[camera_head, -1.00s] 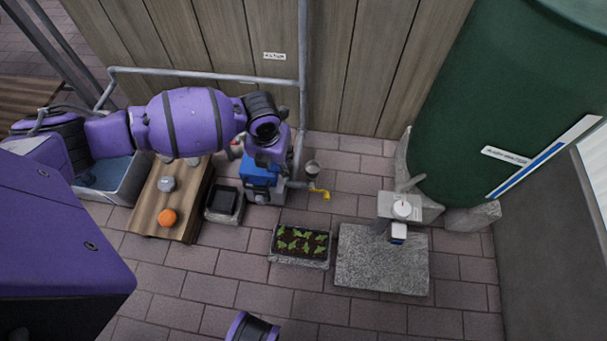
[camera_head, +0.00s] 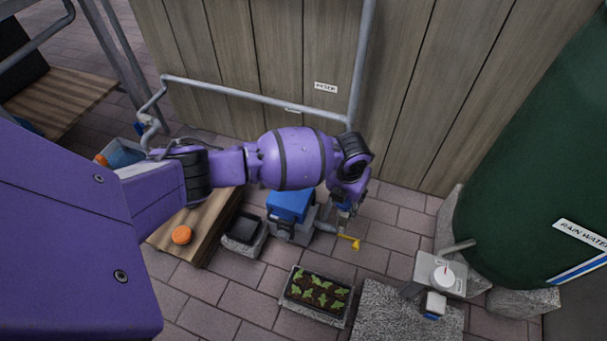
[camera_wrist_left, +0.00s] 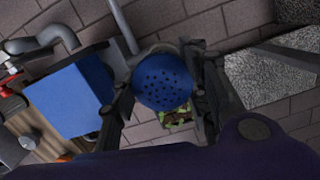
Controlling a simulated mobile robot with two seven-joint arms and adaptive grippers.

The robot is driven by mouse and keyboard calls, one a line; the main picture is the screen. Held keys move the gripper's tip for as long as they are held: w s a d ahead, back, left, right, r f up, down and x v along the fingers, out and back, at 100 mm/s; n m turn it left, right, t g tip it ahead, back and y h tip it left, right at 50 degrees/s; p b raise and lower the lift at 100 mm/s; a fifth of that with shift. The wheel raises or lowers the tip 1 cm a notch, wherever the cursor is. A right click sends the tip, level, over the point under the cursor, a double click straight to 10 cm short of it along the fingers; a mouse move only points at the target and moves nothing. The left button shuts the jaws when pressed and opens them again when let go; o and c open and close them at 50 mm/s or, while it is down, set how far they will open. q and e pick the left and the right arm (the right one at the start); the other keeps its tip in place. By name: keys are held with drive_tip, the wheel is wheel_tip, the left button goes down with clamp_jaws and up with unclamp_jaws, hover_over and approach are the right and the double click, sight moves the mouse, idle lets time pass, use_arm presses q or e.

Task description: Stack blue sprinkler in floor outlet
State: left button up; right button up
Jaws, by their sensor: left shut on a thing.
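The blue sprinkler (camera_wrist_left: 163,82) has a round head dotted with small holes. It sits between the two dark fingers of my left gripper (camera_wrist_left: 160,95), which is shut on it. The floor outlet is not clearly visible; the gripper and sprinkler cover the pipe end by the tap. I cannot tell whether the sprinkler touches it. My right gripper is not in view.
A blue box-shaped unit (camera_head: 290,205) stands just left of the gripper. A seedling tray (camera_head: 316,293) lies in front, with a stone slab (camera_head: 405,318) to its right. A wooden bench with an orange item (camera_head: 181,235) is at left. A wooden fence stands behind.

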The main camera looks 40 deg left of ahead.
sight(346, 208)
use_arm(q)
drive_tip(key=shift+w+d+f, duration=0.25)
drive_tip(key=shift+w, duration=0.05)
wheel_tip(346, 208, down, 3)
drive_tip(key=shift+w+f+b, duration=0.1)
drive_tip(key=shift+f+b, duration=0.1)
drive_tip(key=shift+b, duration=0.75)
drive_tip(key=shift+r, duration=0.1)
drive_tip(key=shift+f, duration=0.3)
drive_tip(key=o, duration=1.1)
